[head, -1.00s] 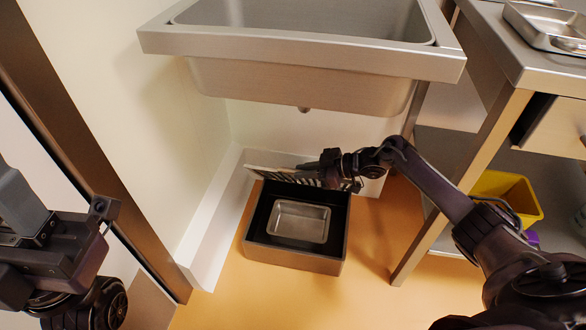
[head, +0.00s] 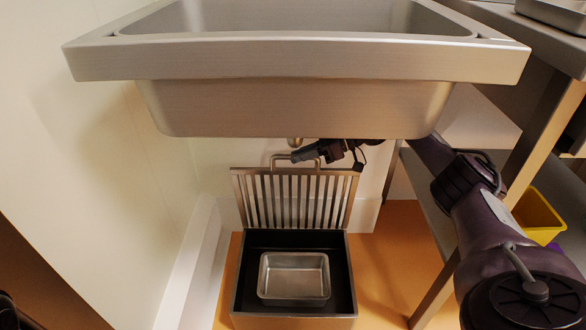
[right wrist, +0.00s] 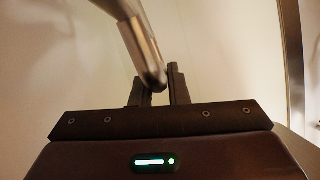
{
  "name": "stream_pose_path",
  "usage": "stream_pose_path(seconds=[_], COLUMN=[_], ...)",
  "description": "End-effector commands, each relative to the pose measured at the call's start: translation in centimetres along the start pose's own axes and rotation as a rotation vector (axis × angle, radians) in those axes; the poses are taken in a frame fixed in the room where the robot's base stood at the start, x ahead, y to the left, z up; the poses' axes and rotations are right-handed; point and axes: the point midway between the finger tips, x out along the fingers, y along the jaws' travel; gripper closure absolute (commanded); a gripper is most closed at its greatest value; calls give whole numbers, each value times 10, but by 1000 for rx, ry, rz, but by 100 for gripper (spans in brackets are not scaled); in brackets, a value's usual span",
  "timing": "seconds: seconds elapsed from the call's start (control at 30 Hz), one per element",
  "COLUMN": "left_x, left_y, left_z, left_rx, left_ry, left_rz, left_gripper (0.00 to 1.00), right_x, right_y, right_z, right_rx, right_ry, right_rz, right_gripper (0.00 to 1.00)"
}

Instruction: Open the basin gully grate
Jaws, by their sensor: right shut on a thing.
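The gully grate (head: 297,205) is a slatted metal panel standing roughly upright at the back edge of the gully box (head: 241,285). A bent-bar handle (head: 273,160) is on its top edge. My right gripper (head: 299,156) is shut on this handle, just under the sink. In the right wrist view, the metal handle bar (right wrist: 137,40) runs between the two fingers of my right gripper (right wrist: 158,88). The box is open at the top, and a metal basket (head: 295,283) sits inside it. My left gripper is out of view.
The sink basin (head: 295,105) hangs close above the grate and my right gripper, with a drain stub (head: 294,142) below it. A wall is close on the left. A steel table and a yellow bin (head: 537,214) stand at the right.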

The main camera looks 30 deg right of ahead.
Motion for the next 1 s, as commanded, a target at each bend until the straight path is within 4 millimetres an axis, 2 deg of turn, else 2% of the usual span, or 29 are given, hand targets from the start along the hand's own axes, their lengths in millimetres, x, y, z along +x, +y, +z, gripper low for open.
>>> stream_pose_path(seconds=[0.03,0.63,0.67,0.8,1.0], left_x=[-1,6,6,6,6], left_y=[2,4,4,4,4], left_z=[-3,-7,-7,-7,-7], left_rx=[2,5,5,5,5], left_ry=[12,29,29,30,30], left_rz=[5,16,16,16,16], left_gripper=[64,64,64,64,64], right_x=[0,-6,-6,-6,-7], right_y=[1,0,0,0,0], right_z=[5,4,4,3,2], right_rx=[9,34,34,34,32], right_ry=[-4,-5,-5,-3,-2], right_rz=[-2,-10,-10,-10,-11], right_gripper=[100,100,84,66,64])
